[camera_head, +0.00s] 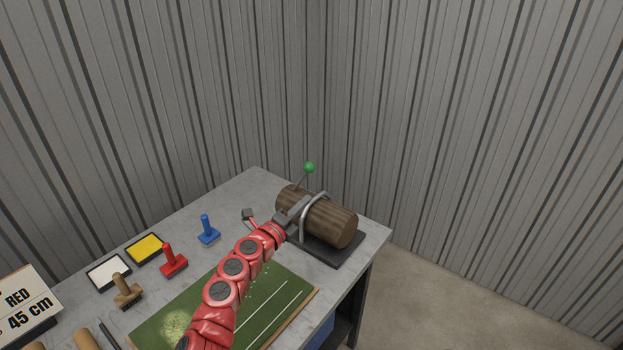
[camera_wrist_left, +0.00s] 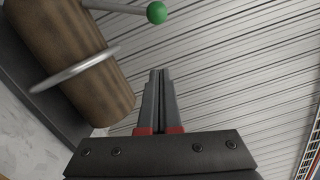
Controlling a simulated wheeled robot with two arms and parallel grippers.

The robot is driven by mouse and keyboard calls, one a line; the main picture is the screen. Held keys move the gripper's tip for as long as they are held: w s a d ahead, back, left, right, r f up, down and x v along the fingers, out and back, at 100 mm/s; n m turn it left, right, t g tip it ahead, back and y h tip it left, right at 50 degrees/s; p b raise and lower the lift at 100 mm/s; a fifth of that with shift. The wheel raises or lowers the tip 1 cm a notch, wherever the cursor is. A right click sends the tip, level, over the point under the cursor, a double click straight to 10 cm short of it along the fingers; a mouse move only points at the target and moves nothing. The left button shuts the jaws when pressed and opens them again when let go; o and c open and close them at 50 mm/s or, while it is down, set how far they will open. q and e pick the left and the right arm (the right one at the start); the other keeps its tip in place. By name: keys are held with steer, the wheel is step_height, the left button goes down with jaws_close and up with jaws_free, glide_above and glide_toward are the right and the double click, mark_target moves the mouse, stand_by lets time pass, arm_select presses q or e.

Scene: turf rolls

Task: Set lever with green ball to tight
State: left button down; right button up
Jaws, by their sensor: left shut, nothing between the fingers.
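The lever with the green ball (camera_head: 309,167) stands up behind a brown log-like roll (camera_head: 318,218) on a dark base plate (camera_head: 330,250) at the table's far right. The ball also shows at the top of the left wrist view (camera_wrist_left: 157,13), on a thin grey rod. A metal hoop (camera_wrist_left: 75,69) goes over the roll. My left gripper (camera_head: 302,204) is by the hoop and roll in the head view. In the left wrist view its fingers (camera_wrist_left: 161,72) are together, empty, and apart from the ball and rod. My right gripper is not in view.
A green turf mat (camera_head: 283,282) lies under my left arm. Blue (camera_head: 207,230), red (camera_head: 173,260) and brown (camera_head: 126,291) stamps, yellow (camera_head: 144,248) and white (camera_head: 108,272) pads and a sign (camera_head: 25,302) stand to the left. Corrugated walls rise behind the table.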

mark_target(301, 177)
arm_select(q)
steer(key=w+d+r+b, duration=0.1)
steer(key=w+d, duration=0.1)
steer(key=w, duration=0.8)
steer(key=shift+d+r, duration=0.1)
steer(key=shift+r, duration=0.05)
steer(key=shift+r, duration=0.1)
stand_by(0.5)
steer(key=shift+w+a+r+n, duration=0.2)
steer(key=shift+a+n, duration=0.1)
